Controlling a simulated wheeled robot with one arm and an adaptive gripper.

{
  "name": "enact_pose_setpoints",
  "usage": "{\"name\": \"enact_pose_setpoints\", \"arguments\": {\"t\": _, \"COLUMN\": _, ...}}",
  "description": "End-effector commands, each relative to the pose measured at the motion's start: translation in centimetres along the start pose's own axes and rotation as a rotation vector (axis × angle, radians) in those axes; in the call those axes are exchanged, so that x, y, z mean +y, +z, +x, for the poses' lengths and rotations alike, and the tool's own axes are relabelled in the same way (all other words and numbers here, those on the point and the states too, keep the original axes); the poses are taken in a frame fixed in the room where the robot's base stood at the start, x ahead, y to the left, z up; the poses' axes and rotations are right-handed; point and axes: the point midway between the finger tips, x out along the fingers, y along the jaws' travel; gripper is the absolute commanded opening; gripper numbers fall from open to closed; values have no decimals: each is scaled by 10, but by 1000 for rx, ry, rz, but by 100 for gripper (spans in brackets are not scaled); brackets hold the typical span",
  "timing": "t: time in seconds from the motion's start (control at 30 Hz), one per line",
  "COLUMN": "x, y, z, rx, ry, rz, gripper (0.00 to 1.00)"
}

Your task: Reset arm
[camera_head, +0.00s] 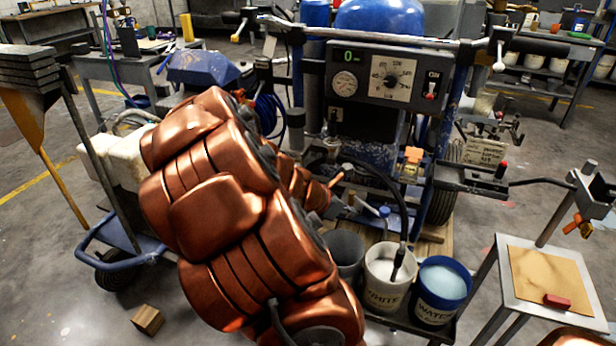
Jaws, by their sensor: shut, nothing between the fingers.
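My copper-coloured arm (235,215) fills the middle left of the head view. It rises from the bottom edge, bends at the upper left, and a narrower copper part (312,192) shows behind it, towards the machine. I cannot make out my gripper's fingers; the end of the arm is hidden behind its own links or lost among the machine parts. I see no object held by the arm.
The line striper's control panel (385,75) stands behind the arm. A white bucket (385,290), a blue-rimmed water bucket (441,285) and a grey bucket (346,250) are close to its right. A small table (515,290) holds cardboard and a red block (557,301). A wooden block (148,319) lies on the floor.

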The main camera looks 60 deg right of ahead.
Motion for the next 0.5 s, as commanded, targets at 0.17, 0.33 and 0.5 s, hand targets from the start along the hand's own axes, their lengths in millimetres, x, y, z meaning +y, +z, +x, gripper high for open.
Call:
{"name": "enact_pose_setpoints", "arguments": {"t": 0.17, "x": 0, "y": 0, "z": 0, "rx": 0, "ry": 0, "rz": 1, "gripper": 0}}
{"name": "enact_pose_setpoints", "arguments": {"t": 0.33, "x": -1, "y": -5, "z": -13, "rx": 12, "ry": 3, "rz": 66, "gripper": 0}}
{"name": "enact_pose_setpoints", "arguments": {"t": 0.5, "x": -14, "y": -26, "z": -59, "rx": 72, "ry": -9, "rz": 307, "gripper": 0}}
